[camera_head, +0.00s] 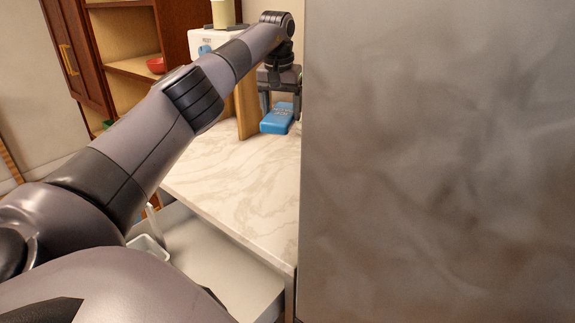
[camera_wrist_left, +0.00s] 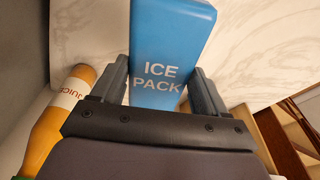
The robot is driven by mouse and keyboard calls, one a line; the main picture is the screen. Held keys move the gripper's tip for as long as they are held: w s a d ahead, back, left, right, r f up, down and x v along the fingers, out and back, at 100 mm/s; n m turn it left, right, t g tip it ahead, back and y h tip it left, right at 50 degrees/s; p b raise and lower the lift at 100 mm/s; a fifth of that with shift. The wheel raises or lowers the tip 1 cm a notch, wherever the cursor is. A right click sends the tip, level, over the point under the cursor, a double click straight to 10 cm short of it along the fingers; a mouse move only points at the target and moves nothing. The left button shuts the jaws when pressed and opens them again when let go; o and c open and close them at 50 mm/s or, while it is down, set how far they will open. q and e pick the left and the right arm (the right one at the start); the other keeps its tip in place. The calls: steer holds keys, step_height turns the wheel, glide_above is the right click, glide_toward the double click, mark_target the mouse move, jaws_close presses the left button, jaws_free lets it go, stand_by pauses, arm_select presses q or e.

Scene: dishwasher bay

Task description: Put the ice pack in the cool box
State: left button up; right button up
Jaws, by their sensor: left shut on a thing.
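The ice pack is a blue block with white lettering, large in the left wrist view (camera_wrist_left: 172,35) and small in the head view (camera_head: 276,121). My left gripper (camera_head: 280,106) is shut on it from above, at the far end of the marble counter. In the left wrist view, the fingers of the left gripper (camera_wrist_left: 157,72) lie along both sides of the ice pack. I cannot tell whether the ice pack touches the counter. I cannot make out a cool box for sure. My right gripper is not in view.
A large grey panel (camera_head: 440,160) blocks the right half of the head view. The counter's (camera_head: 235,185) near part is clear. A juice bottle (camera_wrist_left: 58,125) is close to the left gripper. A white box (camera_head: 205,42) and a shelf with a red bowl (camera_head: 155,65) stand behind.

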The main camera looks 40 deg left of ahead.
arm_select(q)
step_height(320, 180, down, 16)
steer(key=shift+r, duration=0.25)
steer(key=shift+f, duration=0.2)
steer(key=o, duration=1.3)
steer(key=shift+r, duration=0.15)
